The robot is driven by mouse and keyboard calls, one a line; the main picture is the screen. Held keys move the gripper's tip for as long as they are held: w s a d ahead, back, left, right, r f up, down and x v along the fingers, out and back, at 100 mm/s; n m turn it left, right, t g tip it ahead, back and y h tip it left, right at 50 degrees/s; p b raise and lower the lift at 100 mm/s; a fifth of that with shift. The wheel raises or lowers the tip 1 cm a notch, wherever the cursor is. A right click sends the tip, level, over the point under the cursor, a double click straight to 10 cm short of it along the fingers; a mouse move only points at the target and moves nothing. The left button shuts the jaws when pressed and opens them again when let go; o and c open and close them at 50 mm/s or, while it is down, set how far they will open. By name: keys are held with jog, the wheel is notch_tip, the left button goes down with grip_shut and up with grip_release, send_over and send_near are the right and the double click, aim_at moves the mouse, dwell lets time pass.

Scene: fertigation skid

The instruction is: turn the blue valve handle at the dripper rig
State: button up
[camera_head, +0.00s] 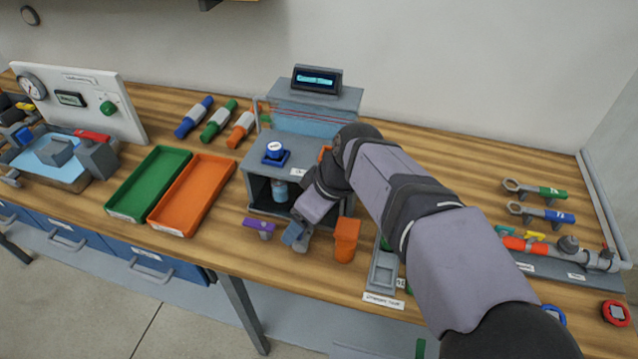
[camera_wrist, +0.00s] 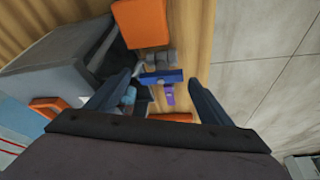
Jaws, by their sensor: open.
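The blue valve handle (camera_wrist: 161,76) is a short blue bar in the wrist view, in front of a grey cylindrical body. It lies between the two fingers of my gripper (camera_wrist: 160,80), which is open with a gap on both sides. In the head view my gripper (camera_head: 296,234) reaches down at the front of the grey rig cabinet (camera_head: 330,100) and hides most or all of the blue handle. I cannot tell whether a finger touches the blue handle.
A grey tray (camera_head: 383,272) lies right of the orange handle. Green (camera_head: 150,181) and orange (camera_head: 192,196) trays are left of the cabinet. Pipe fittings and wrenches lie at the right. The front table edge is close to the handles.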

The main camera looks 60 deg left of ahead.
jog(key=m+t+b, duration=0.1)
jog(key=m, duration=0.1)
jog(key=m+b, duration=0.1)
jog(key=m, duration=0.1)
jog(key=s+m+t+b, duration=0.1)
jog(key=m, duration=0.1)
jog(key=shift+f+m+t, duration=0.1)
jog(key=shift+m+t, duration=0.2)
jog(key=v, duration=0.8)
jog(key=w+a+r+n+g+h+p, duration=0.1)
jog(key=w+a+n+g+h+p, duration=0.2)
jog(key=n+p, duration=1.4)
jog(key=shift+w+a+r+n+g+h+p, duration=0.3)
jog(key=shift+w+g+p, duration=0.65)
jog(key=shift+p, duration=2.2)
jog(key=shift+s, duration=0.1)
jog(key=shift+f, duration=0.1)
